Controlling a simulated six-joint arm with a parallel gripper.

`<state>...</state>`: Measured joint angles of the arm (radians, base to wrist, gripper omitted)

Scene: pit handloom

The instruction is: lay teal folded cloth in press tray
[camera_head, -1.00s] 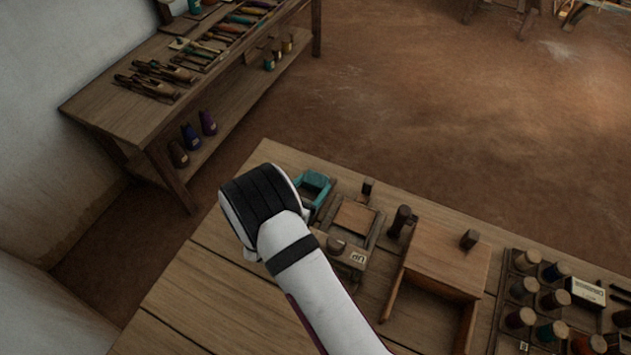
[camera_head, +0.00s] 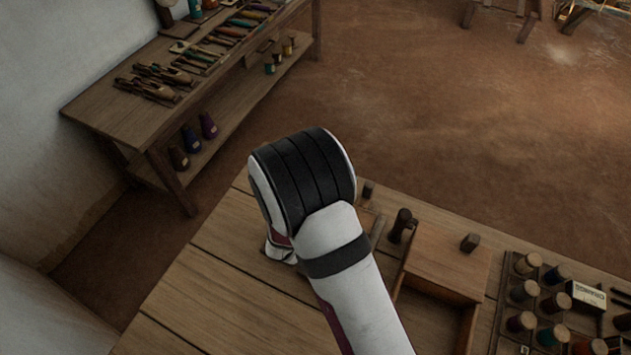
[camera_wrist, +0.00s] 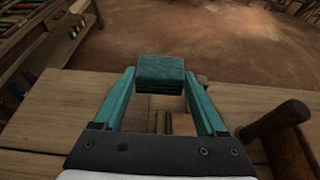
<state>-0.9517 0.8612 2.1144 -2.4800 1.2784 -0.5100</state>
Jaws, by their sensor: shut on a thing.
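The teal folded cloth (camera_wrist: 160,70) is a small layered block in the wrist view. My gripper (camera_wrist: 160,80) is shut on it, with one teal finger at each side. The cloth is held out beyond a wooden frame with a lighter panel (camera_wrist: 182,123), which shows between the fingers and seems to be the press tray. I cannot tell its height over the frame. In the head view my wrist hides the gripper, the cloth and most of that frame; only its right edge (camera_head: 374,228) shows.
A dark wooden peg (camera_head: 402,225) stands right of the frame, beside a wooden box (camera_head: 446,262). A rack of thread spools (camera_head: 525,292) is farther right. The near-left tabletop (camera_head: 215,285) is clear. A side bench with tools (camera_head: 120,113) stands at the back left.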

